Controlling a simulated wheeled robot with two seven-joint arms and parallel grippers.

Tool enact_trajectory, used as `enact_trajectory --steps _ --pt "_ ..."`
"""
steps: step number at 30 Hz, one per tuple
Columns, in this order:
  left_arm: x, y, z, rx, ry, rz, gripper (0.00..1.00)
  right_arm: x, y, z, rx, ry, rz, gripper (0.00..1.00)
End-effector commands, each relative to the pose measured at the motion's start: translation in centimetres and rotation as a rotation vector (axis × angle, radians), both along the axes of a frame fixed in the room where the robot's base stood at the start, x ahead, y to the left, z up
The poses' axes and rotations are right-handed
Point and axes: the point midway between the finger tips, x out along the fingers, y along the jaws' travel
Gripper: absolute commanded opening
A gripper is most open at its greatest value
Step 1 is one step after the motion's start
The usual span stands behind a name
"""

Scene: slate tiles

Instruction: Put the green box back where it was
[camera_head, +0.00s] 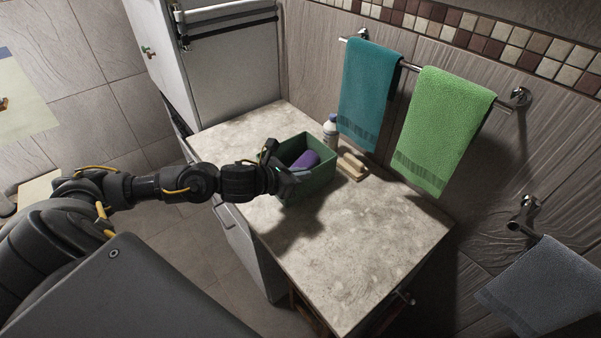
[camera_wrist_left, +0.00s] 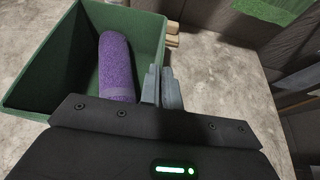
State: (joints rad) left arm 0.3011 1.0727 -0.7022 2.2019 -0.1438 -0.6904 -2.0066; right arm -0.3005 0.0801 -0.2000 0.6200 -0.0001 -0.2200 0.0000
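The green box (camera_head: 316,181) is an open-topped bin over the stone counter, with a rolled purple towel (camera_head: 305,160) inside. The box also shows in the left wrist view (camera_wrist_left: 40,75), with the purple towel (camera_wrist_left: 116,65) lying along it. My left gripper (camera_head: 278,168) is at the box's left side in the head view. In the left wrist view its fingers (camera_wrist_left: 161,88) are close together at the box's rim, seemingly with the wall between them. Whether the box touches the counter is unclear. My right gripper is not in view.
The stone counter (camera_head: 365,250) is bare in front of the box. A white bottle (camera_head: 330,128) and a tan block (camera_head: 352,165) stand close behind it. Teal (camera_head: 368,90) and green (camera_head: 442,125) towels hang on the wall rail, and a grey-blue towel (camera_head: 545,285) hangs at right.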

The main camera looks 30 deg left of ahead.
Motion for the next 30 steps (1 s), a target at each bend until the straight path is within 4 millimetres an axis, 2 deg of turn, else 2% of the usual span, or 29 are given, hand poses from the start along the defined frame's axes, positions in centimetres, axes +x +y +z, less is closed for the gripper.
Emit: enact_trajectory --steps 5,6,9,11,22,26,30 --pt "0.0 0.0 -0.3 0.000 -0.002 0.000 0.00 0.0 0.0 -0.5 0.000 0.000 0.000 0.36" --pt "0.0 0.0 -0.2 0.000 0.000 0.000 0.08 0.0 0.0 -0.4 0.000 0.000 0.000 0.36" --pt "0.0 0.0 -0.2 0.000 0.000 0.000 0.21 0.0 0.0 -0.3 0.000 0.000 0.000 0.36" --pt "0.0 0.0 -0.2 0.000 0.000 0.000 0.26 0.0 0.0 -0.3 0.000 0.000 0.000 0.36" --pt "-0.2 0.1 0.2 0.001 0.000 0.000 0.26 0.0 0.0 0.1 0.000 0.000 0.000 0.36" --pt "-1.9 0.7 0.7 0.004 0.000 -0.002 0.26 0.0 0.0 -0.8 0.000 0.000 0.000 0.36" --pt "-4.6 1.7 1.9 0.008 0.002 -0.002 0.26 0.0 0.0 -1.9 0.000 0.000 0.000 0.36"
